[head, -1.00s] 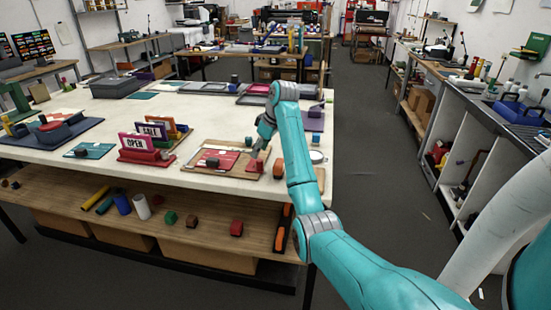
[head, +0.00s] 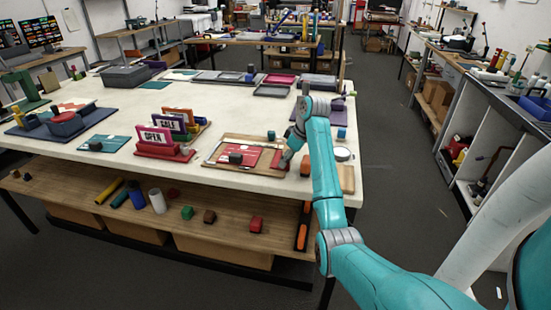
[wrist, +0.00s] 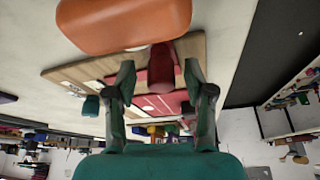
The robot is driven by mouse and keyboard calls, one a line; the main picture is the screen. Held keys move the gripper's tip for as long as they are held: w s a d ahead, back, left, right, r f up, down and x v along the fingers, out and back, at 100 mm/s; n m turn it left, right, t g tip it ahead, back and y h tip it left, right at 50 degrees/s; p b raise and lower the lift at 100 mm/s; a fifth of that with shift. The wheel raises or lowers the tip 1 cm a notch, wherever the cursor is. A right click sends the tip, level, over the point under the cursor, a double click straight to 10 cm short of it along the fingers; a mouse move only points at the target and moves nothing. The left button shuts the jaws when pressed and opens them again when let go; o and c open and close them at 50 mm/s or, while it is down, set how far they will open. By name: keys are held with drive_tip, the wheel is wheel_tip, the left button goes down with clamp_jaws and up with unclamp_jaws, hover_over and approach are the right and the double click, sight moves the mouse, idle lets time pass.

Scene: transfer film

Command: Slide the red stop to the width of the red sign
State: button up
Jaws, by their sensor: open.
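A flat red sign (head: 236,157) lies on a wooden board (head: 216,163) near the table's front edge, with a dark block (head: 236,158) on it. A red piece (head: 277,158), which looks like the stop, is at the board's right end. My gripper (head: 285,163) is low beside that end and partly hides it. In the wrist view my gripper (wrist: 160,85) is open, its two fingers apart. The red stop (wrist: 163,68) shows between them, with the red sign (wrist: 158,104) beyond. I cannot tell whether the fingers touch the stop.
A large orange block (wrist: 122,22) is close to the wrist camera. A red stand with an OPEN sign (head: 160,148) is left of the board. A round white-topped item (head: 343,153) is to the right. Blocks and rolls lie on the lower shelf (head: 110,205). Grey floor aisle is clear at right.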

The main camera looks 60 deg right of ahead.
drive_tip(key=shift+w+f, duration=0.2)
drive_tip(key=shift+f, duration=0.25)
